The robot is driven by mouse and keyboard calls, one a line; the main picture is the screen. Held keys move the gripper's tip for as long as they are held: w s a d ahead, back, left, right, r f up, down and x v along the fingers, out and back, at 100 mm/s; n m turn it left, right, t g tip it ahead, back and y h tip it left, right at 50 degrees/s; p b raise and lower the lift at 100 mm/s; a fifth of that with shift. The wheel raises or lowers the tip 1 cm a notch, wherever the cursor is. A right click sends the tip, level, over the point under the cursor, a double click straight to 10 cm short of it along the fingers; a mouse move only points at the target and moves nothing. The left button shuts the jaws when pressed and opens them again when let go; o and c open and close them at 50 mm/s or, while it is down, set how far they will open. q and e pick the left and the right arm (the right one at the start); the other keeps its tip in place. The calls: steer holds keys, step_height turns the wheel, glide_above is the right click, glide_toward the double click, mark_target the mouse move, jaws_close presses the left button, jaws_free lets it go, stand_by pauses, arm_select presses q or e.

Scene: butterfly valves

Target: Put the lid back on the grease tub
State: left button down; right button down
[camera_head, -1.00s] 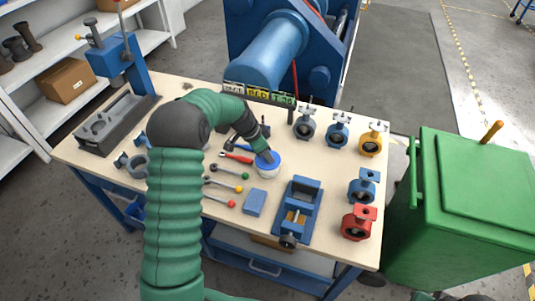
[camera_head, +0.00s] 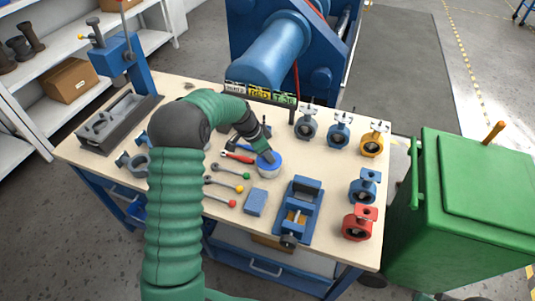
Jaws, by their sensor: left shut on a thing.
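The white grease tub (camera_head: 269,173) stands on the workbench, left of the blue vise. The blue lid (camera_head: 276,159) is at the tub's top, level with its rim as far as I can see. My left gripper (camera_head: 269,158) reaches down from the upper left and is shut on the lid. The fingers cover part of the lid, and I cannot tell whether it is fully seated. My right gripper is not in view.
The blue vise (camera_head: 298,212) and a blue block (camera_head: 255,203) are in front of the tub. Several ratchet-like tools with coloured ends lie to its left. Several valves, including a yellow one (camera_head: 373,140) and a red one (camera_head: 359,223), stand to the right.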

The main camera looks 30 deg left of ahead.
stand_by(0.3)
arm_select(q)
steer(key=c, duration=1.1)
jaws_free()
steer(key=shift+o, duration=0.3)
steer(key=o, duration=0.4)
steer(key=shift+r, duration=0.15)
steer(key=shift+r+p, duration=2.45)
steer(key=shift+r, duration=0.95)
jaws_close()
